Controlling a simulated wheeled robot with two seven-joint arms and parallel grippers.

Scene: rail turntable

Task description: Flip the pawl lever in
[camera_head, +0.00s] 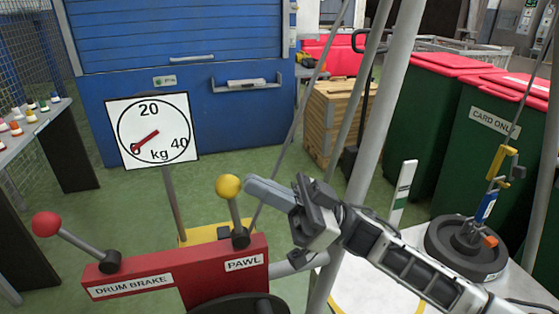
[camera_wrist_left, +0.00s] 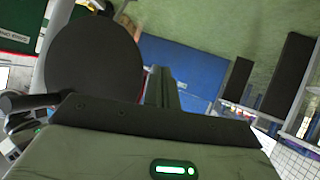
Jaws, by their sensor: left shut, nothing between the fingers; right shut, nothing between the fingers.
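The pawl lever (camera_head: 236,212) is a short grey rod with a yellow knob (camera_head: 228,186), in the head view. It stands nearly upright, leaning slightly left, on the red panel (camera_head: 205,270) beside the PAWL label (camera_head: 244,263). My right gripper (camera_head: 250,184) is shut and empty. Its fingertips are just right of the yellow knob; I cannot tell whether they touch it. My left gripper's fingers show in neither view.
The drum brake lever (camera_head: 80,243) with its red knob is left on the panel. A dial (camera_head: 153,130) stands behind. Grey poles (camera_head: 385,105) rise behind my right arm. A hook with a black round weight (camera_head: 465,250) is at right. A dark disc (camera_wrist_left: 95,60) fills the left wrist view's upper left.

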